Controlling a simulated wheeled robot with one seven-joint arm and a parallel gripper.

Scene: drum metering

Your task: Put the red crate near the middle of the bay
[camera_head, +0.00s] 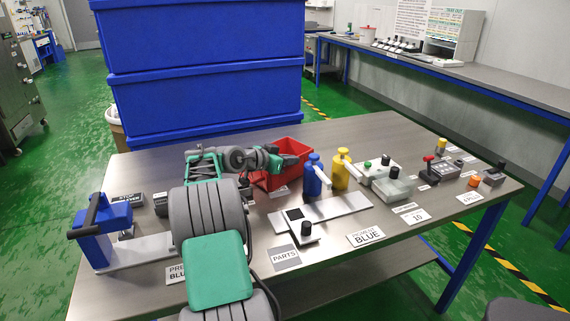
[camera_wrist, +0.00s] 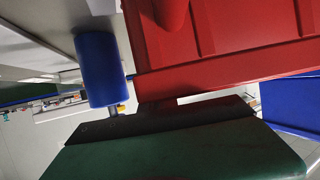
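The red crate (camera_head: 289,179) stands on the steel table, behind the blue pump bottle, and looks upright. My gripper (camera_head: 289,160) reaches in from the left at the crate's left and rear rim, overlapping it in the head view. In the wrist view the crate (camera_wrist: 220,40) fills the upper right, close to the dark gripper body (camera_wrist: 165,122). Whether the fingers touch or hold the rim is hidden, and their opening does not show. No marked bay can be made out.
A blue bottle (camera_head: 313,178) and a yellow bottle (camera_head: 340,170) stand just right of the crate. A flat metal plate (camera_head: 340,207) lies in front. Tall blue bins (camera_head: 205,95) rise behind the table. Bare tabletop (camera_head: 370,132) lies behind the bottles.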

